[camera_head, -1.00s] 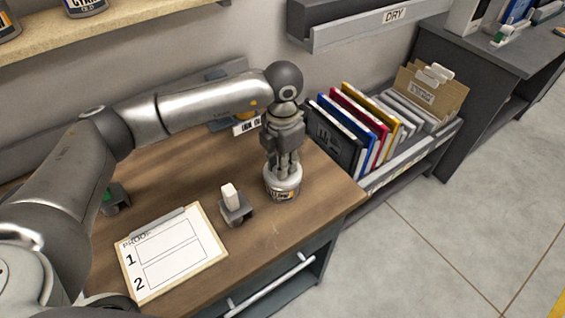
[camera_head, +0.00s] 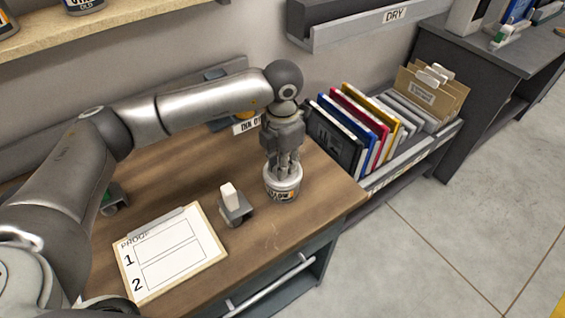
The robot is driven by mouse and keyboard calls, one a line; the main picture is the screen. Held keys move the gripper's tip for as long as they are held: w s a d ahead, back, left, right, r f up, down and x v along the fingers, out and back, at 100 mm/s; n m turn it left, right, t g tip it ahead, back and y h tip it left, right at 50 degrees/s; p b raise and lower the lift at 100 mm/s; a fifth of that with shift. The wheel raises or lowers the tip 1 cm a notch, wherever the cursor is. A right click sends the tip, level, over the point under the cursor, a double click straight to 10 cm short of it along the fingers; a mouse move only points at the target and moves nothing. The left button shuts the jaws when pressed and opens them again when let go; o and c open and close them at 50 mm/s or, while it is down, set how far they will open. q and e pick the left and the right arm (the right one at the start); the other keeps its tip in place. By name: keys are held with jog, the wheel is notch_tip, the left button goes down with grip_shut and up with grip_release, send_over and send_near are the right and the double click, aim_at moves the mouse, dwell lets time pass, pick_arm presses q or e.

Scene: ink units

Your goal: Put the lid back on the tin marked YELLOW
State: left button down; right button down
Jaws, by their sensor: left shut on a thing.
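A small tin (camera_head: 282,190) with a white label, dark lettering and an orange patch stands upright near the right end of the wooden worktop. The lettering is too small to read fully. My left gripper (camera_head: 283,168) points down right over the tin, its fingers closed at the tin's top. It is shut on the lid, which the fingers mostly hide. I cannot tell whether the lid sits level on the rim. My right gripper is out of view.
A small grey holder with a white block (camera_head: 234,204) stands left of the tin. A proof clipboard (camera_head: 172,252) lies at the front left. Coloured folders (camera_head: 362,128) stand in a rack to the right. The worktop (camera_head: 262,238) is bare in front of the tin.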

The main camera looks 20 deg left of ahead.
pick_arm(q)
jog(key=shift+b, duration=0.3)
dwell(0.6)
jog(key=c, duration=1.2)
grip_release()
jog(key=o, duration=0.5)
jog(key=shift+c, duration=0.2)
jog(key=shift+r, duration=0.1)
jog(key=shift+r+p, duration=1.6)
jog(key=shift+r, duration=1.8)
